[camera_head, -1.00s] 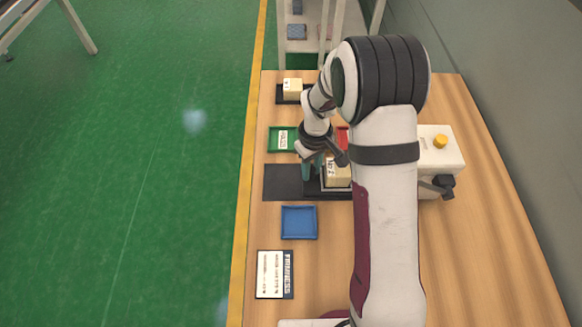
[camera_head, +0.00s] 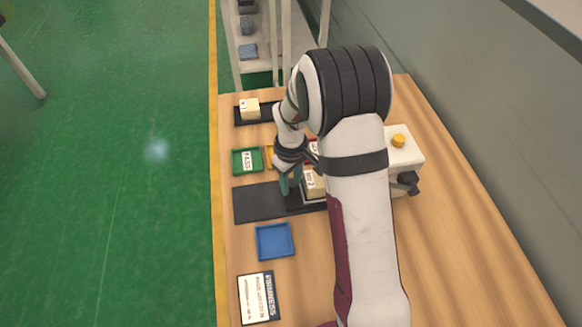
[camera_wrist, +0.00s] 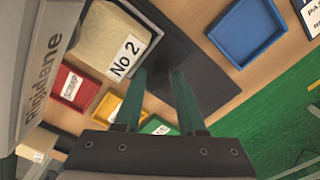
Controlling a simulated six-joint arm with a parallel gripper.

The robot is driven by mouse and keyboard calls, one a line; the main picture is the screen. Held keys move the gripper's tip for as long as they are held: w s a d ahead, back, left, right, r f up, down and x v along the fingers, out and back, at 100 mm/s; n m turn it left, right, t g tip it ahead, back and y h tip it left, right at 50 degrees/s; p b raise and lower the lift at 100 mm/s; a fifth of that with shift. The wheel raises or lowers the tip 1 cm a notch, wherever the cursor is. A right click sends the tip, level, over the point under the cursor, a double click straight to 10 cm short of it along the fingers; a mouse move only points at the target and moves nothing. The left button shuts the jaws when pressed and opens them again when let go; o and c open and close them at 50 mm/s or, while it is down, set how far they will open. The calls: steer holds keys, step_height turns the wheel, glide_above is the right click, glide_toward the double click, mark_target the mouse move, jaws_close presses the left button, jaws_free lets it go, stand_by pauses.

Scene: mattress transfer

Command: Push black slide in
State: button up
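The black slide (camera_head: 306,205) lies partly over a flat black plate (camera_head: 257,204) and carries a beige block labelled "No 2" (camera_head: 313,184). The block also shows in the wrist view (camera_wrist: 108,38), beside the grey-white machine housing (camera_wrist: 38,70). My gripper (camera_head: 289,187) is low at the left end of the slide, left of the block. In the wrist view its two teal fingers (camera_wrist: 159,74) stand apart with nothing between them. Whether they touch the slide cannot be told. My arm hides part of the slide and machine.
A green tray (camera_head: 247,169), partly hidden yellow and red trays (camera_wrist: 65,88), a blue tray (camera_head: 274,242) and a label card (camera_head: 258,298) lie around. A "No 1" block (camera_head: 250,108) sits on a black base behind. A yellow button (camera_head: 398,140) tops the machine. The table's left edge is close.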

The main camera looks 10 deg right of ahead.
step_height(320, 180, up, 15)
steer(key=shift+f, duration=0.1)
steer(key=o, duration=0.3)
steer(key=a+n+h, duration=0.1)
steer(key=n, duration=0.2)
steer(key=s+a+f+n+h, duration=0.1)
steer(key=a+n, duration=0.1)
steer(key=n, duration=0.2)
steer(key=a+n+h, duration=0.1)
steer(key=a+n, duration=0.1)
steer(key=n, duration=0.2)
steer(key=shift+s+a+f+h, duration=0.1)
steer(key=shift+s+f+h, duration=0.05)
steer(key=shift+f+h, duration=0.25)
steer(key=d+f, duration=0.1)
steer(key=f, duration=0.3)
steer(key=w+d+f+n, duration=0.1)
steer(key=d+f, duration=0.1)
steer(key=f, duration=0.3)
steer(key=d+f+n, duration=0.1)
steer(key=d+f, duration=0.1)
steer(key=f, duration=0.3)
steer(key=shift+w+d+f+t+h, duration=0.1)
steer(key=shift+w+f+t+h, duration=0.05)
steer(key=shift+f+t+h, duration=0.2)
steer(key=shift+r, duration=0.15)
jaws_close()
